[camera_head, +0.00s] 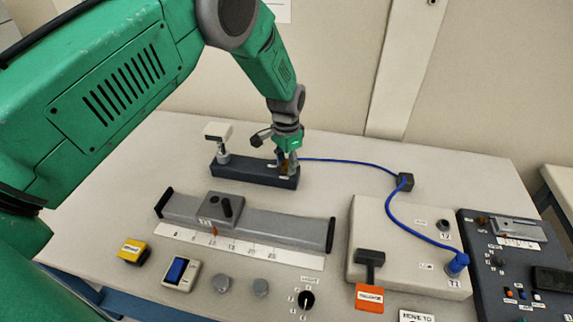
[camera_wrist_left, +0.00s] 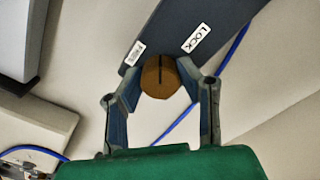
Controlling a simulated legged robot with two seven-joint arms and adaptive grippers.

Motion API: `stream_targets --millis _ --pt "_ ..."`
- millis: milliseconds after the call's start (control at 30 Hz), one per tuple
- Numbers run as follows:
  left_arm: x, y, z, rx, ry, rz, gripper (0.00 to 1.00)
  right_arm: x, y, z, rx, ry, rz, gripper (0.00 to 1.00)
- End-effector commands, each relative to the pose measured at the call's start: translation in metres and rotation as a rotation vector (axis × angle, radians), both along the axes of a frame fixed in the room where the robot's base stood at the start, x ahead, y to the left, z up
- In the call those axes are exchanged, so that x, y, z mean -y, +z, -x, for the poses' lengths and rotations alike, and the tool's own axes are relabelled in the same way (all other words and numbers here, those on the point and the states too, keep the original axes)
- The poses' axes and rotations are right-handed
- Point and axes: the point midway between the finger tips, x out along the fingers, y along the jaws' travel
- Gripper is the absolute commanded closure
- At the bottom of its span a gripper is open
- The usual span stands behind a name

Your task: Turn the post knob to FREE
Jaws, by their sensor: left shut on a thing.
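The brown round post knob (camera_wrist_left: 160,78) sits on the dark block (camera_wrist_left: 185,25), between my left gripper's fingers. Its dark line runs up and down in the wrist view. A LOCK label (camera_wrist_left: 197,40) is on the block to the upper right of the knob, and a smaller label (camera_wrist_left: 135,53), too small to read, is at the upper left. My left gripper (camera_head: 285,163) comes down on the right end of the dark block (camera_head: 235,175) in the head view and is shut on the knob, which it mostly hides there. My right gripper is not in view.
A grey rail with a slider (camera_head: 275,228) lies in front. Panels with switches fill the right side.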

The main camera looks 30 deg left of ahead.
Motion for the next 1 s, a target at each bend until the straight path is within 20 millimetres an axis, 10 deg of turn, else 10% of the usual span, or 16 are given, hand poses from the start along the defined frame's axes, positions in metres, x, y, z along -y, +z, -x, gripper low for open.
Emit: stream_targets --millis 1000 --pt "-0.0007 0.0059 -0.007 0.018 0.861 0.004 0.98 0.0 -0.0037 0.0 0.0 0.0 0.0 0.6"
